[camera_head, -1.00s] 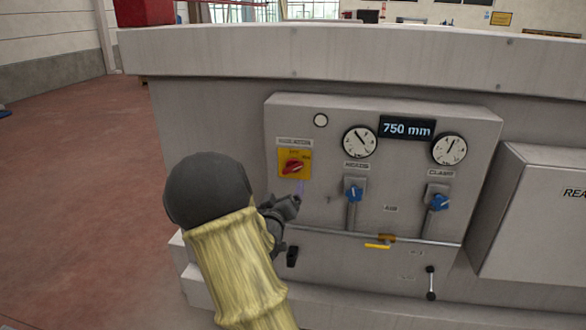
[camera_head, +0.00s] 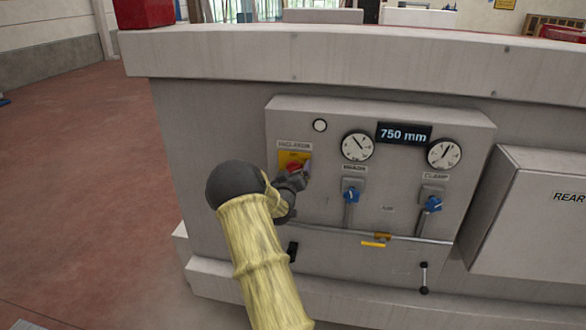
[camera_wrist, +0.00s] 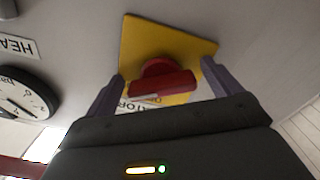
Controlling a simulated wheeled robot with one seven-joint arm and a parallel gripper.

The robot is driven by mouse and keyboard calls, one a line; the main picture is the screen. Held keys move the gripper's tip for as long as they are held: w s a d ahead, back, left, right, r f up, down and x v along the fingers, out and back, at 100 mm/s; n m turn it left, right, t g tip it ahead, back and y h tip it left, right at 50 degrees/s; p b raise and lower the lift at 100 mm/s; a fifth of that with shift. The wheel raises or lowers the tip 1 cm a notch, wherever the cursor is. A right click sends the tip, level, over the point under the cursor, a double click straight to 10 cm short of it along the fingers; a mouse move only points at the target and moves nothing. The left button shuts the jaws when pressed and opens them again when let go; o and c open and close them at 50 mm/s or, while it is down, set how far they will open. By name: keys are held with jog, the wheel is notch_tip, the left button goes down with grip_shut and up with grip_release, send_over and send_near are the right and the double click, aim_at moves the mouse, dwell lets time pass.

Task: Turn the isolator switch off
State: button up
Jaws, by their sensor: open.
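The isolator switch is a red rotary handle (camera_wrist: 162,80) on a yellow plate (camera_wrist: 190,40). In the wrist view the handle lies between my gripper's two fingers, with a finger on each side. My gripper (camera_wrist: 162,85) is open around the handle, and I see gaps at both sides. In the head view the yellow plate (camera_head: 294,158) is on the upper left of the grey control panel (camera_head: 400,110), and my gripper (camera_head: 303,168) is in front of it and hides part of the red handle.
A display reading 750 mm (camera_head: 404,133) and two dials (camera_head: 357,146) are to the right. Below them are two blue valve handles (camera_head: 350,195) and a yellow lever (camera_head: 373,244) on a pipe. A worktop edge (camera_head: 330,55) overhangs the panel.

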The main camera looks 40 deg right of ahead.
jog(key=c, duration=1)
jog(key=shift+o, duration=0.2)
